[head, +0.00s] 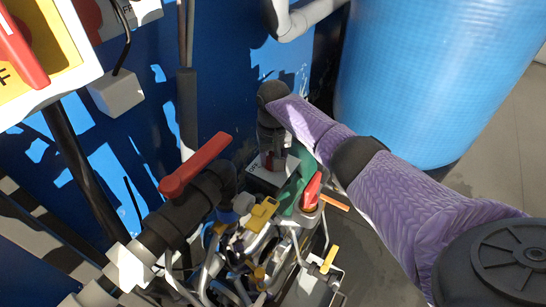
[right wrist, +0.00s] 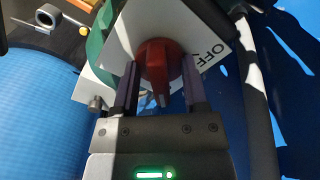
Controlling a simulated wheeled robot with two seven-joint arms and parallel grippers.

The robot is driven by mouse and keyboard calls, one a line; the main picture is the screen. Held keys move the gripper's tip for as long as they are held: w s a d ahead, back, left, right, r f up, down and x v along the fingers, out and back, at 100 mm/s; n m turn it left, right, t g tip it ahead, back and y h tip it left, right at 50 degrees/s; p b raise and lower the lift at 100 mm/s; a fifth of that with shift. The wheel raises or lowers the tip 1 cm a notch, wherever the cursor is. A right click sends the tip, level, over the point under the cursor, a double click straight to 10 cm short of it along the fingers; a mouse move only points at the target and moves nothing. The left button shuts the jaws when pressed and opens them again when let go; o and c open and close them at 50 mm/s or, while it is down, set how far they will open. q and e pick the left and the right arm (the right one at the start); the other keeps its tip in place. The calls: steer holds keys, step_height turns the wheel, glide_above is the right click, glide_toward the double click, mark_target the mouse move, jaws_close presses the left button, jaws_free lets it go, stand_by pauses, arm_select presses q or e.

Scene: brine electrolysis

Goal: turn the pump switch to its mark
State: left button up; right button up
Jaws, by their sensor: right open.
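The pump switch is a red knob (right wrist: 160,62) on a white plate (right wrist: 204,40) marked OFF in the right wrist view. Its small pointer tab faces toward my gripper's palm. My right gripper (right wrist: 159,84) is open, with one finger on each side of the knob; whether the fingers touch it I cannot tell. In the head view my purple right arm comes in from the right and hides most of the switch, leaving part of its white plate (head: 262,178) in view. The mark is not clearly visible. My left gripper is not in view.
A red-handled valve (head: 195,164) on a dark pipe stands to the left. A yellow panel with a red lever (head: 20,50) is at upper left. A blue barrel (head: 430,75) stands at right. Crowded small pipes and yellow-handled valves (head: 262,214) fill the space below.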

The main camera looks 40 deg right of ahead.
steer(key=c, duration=0.6)
jaws_close()
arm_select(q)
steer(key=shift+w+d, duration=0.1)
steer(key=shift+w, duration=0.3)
